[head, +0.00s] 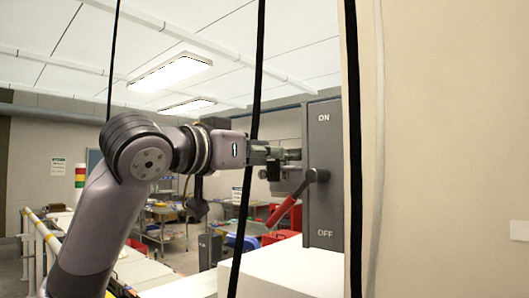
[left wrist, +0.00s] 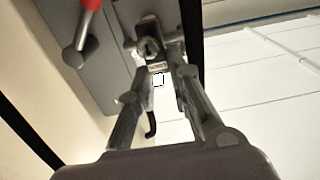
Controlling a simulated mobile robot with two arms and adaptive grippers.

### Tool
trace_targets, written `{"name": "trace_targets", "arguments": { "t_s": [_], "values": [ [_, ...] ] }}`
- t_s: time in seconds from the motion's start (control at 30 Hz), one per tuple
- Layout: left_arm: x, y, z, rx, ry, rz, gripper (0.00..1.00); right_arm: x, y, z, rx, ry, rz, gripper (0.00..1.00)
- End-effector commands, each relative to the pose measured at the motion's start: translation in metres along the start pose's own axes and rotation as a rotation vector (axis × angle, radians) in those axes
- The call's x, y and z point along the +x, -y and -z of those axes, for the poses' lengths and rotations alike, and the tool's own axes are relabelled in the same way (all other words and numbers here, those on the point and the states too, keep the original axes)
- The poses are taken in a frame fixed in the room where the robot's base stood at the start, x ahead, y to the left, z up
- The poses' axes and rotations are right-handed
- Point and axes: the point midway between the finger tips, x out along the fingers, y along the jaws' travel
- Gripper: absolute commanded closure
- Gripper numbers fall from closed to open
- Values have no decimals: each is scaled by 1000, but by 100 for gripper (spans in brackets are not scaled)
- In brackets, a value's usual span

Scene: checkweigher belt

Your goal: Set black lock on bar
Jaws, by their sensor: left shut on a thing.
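A grey switch box (head: 323,170) marked ON and OFF stands right of centre in the head view. Its red-handled lever (head: 287,208) points down and to the left, and the red handle (left wrist: 91,4) also shows at the top of the left wrist view. My left gripper (head: 279,156) is at the box's left side, its fingers shut on a small dark thing, seemingly the black lock (head: 273,171).
A white surface (head: 275,268) lies below the box. Black cables (head: 249,130) hang across the head view. A beige wall panel (head: 450,150) fills the right side. Work tables with red and blue bins (head: 245,241) stand behind.

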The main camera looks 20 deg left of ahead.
Motion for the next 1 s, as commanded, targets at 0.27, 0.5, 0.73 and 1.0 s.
{"name": "trace_targets", "arguments": {
  "t_s": [0.27, 0.5, 0.73, 1.0],
  "values": [
    [0, 0, 0, 0, -1, 0, 66, 0, 0, 0, 0, 0, 0, 60],
    [0, 0, 0, 0, 0, 0, 58, 0, 0, 0, 0, 0, 0, 60],
    [-3, 0, -1, 0, 1, 1, 58, 0, 1, -1, 1, 1, 1, 60],
    [-49, 1, 0, 2, -4, 1, 58, 0, 1, 0, 1, 0, 1, 60]
  ]
}}
